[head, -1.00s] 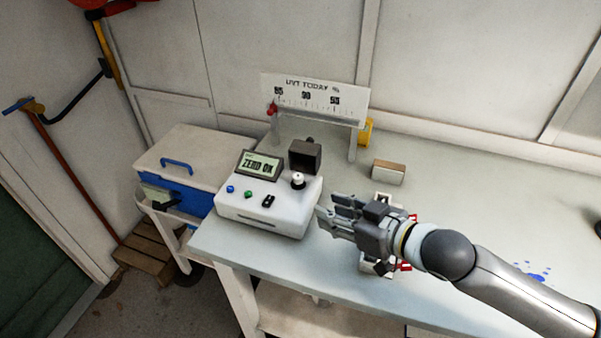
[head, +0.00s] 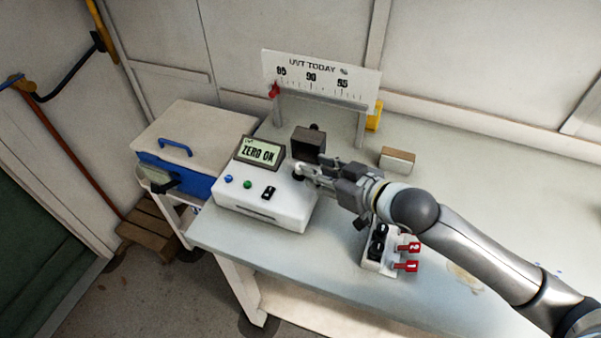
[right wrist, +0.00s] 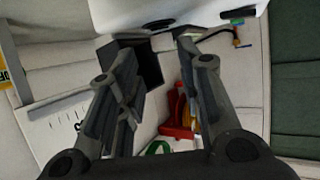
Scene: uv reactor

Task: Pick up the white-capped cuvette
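The white-capped cuvette (head: 297,168) stands in the well on top of the white meter (head: 262,208), beside the raised dark lid (head: 308,143). Only a little of its pale cap shows at my fingertips. My right gripper (head: 306,174) reaches in from the right, low over the meter, with its fingertips at the cap. In the right wrist view the two fingers (right wrist: 155,60) are spread apart with nothing visible held between them. I cannot tell whether the fingers touch the cap. My left gripper is not in view.
A white rack (head: 372,265) with black-capped items and red tags (head: 408,266) stands at the bench's front. A small brown-and-white block (head: 397,160) lies behind my arm. The UVT scale sign (head: 320,80) stands behind the meter. A blue cooler (head: 178,180) is at left.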

